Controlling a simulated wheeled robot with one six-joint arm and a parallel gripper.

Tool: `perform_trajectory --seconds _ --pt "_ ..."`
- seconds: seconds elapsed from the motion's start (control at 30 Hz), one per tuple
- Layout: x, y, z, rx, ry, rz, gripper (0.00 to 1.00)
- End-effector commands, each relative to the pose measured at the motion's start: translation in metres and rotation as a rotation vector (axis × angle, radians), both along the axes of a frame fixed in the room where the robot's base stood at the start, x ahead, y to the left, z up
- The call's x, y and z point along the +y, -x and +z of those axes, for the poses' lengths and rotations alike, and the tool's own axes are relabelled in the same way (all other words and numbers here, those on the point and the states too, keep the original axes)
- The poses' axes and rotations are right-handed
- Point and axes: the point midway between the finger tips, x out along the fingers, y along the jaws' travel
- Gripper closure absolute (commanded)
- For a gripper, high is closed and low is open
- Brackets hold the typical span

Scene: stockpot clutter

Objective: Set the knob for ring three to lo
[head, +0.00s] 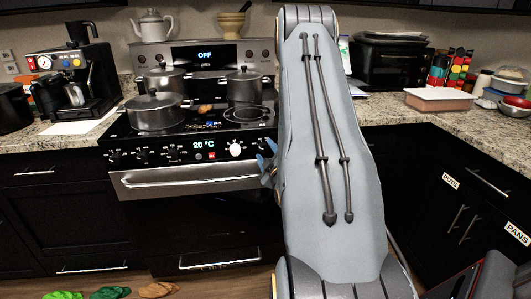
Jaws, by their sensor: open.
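The stove (190,190) stands at the left-centre with a row of knobs along its front panel. Several black knobs (142,156) are on the left part of the panel, and a white knob (235,149) is right of the small display reading 20 °C. The marks are too small to read, so I cannot tell which knob is for ring three or where it points. My gripper (268,163) is at the panel's right end, right of the white knob, partly hidden behind my arm. Its bluish fingers are open; I cannot tell whether they touch a knob.
Pots (157,110) stand on the cooktop, above the panel. The oven handle (190,181) runs below the knobs. A coffee machine (75,75) is on the left counter. A pink-based container (438,100) is on the right counter. Slippers (110,293) lie on the floor.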

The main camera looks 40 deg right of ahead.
Motion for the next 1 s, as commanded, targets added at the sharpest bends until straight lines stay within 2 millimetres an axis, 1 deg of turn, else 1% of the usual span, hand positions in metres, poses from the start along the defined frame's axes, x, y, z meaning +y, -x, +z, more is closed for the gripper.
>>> perform_trajectory --seconds 0.07,0.1,0.27,0.3,0.33,0.37,0.67,0.87,1.0 --pt "0.0001 0.0002 -0.0001 0.000 0.000 0.000 0.51" --pt "0.0001 0.0002 -0.0001 0.000 0.000 0.000 0.54" --pt "0.0002 0.0002 -0.0002 0.000 0.000 0.000 0.81" --pt "0.0003 0.0002 -0.0001 0.001 0.000 0.001 0.88" --pt "0.0003 0.0003 -0.0001 0.001 0.000 0.001 0.91" --pt "0.0036 0.0001 -0.0003 0.002 -0.001 0.001 0.91" --pt "0.0013 0.0000 -0.0012 -0.024 -0.043 0.002 0.91" --pt "0.0010 0.0000 -0.0021 -0.086 -0.144 0.002 0.91" --pt "0.0009 0.0000 -0.0027 -0.146 -0.243 0.002 0.91"
